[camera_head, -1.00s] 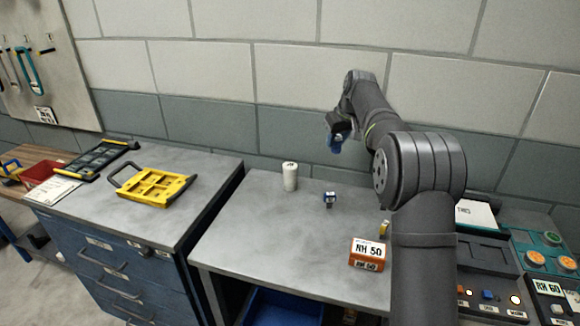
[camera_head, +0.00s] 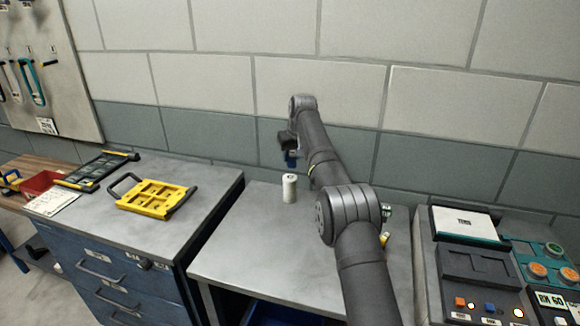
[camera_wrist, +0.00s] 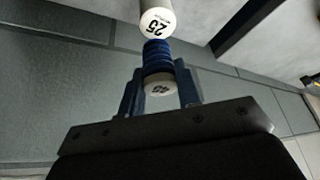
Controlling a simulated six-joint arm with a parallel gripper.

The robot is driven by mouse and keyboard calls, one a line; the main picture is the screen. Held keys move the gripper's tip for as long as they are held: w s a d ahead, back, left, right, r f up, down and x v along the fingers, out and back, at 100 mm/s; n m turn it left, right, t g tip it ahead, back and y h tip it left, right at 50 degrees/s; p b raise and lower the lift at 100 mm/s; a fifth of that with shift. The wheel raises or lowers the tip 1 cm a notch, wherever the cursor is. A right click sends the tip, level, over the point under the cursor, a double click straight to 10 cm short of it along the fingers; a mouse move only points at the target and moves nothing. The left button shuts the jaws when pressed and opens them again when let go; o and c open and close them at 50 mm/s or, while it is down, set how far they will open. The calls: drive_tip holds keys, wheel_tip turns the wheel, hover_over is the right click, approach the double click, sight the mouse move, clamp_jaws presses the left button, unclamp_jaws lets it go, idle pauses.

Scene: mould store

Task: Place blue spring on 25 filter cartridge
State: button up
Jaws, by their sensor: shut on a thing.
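The 25 filter cartridge (camera_head: 290,189) is a white cylinder standing upright on the grey bench; its top, marked 25, shows in the wrist view (camera_wrist: 158,22). My gripper (camera_head: 290,160) is above the cartridge, near the wall. In the wrist view my gripper (camera_wrist: 160,90) is shut on the blue spring (camera_wrist: 157,56), a ribbed blue coil with a white end bearing a marking. The spring's far end appears close to the cartridge's top in that view. The head view shows the spring above the cartridge with a small gap.
A yellow tray (camera_head: 150,197) and a black-and-yellow rack (camera_head: 97,170) lie on the blue drawer cabinet (camera_head: 105,270) at left. My arm crosses the bench's right side, hiding part of it. A control console (camera_head: 480,270) stands at right. The bench left of the cartridge is clear.

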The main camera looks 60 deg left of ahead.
sight(290, 166)
drive_tip(key=shift+s+a+f, duration=0.25)
drive_tip(key=shift+s, duration=0.05)
drive_tip(key=shift+f, duration=1.95)
drive_tip(key=shift+f, duration=0.2)
drive_tip(key=o, duration=1)
drive_tip(key=shift+r, duration=0.1)
drive_tip(key=v, duration=1.2)
drive_tip(key=shift+r, duration=0.15)
drive_tip(key=shift+a, duration=0.1)
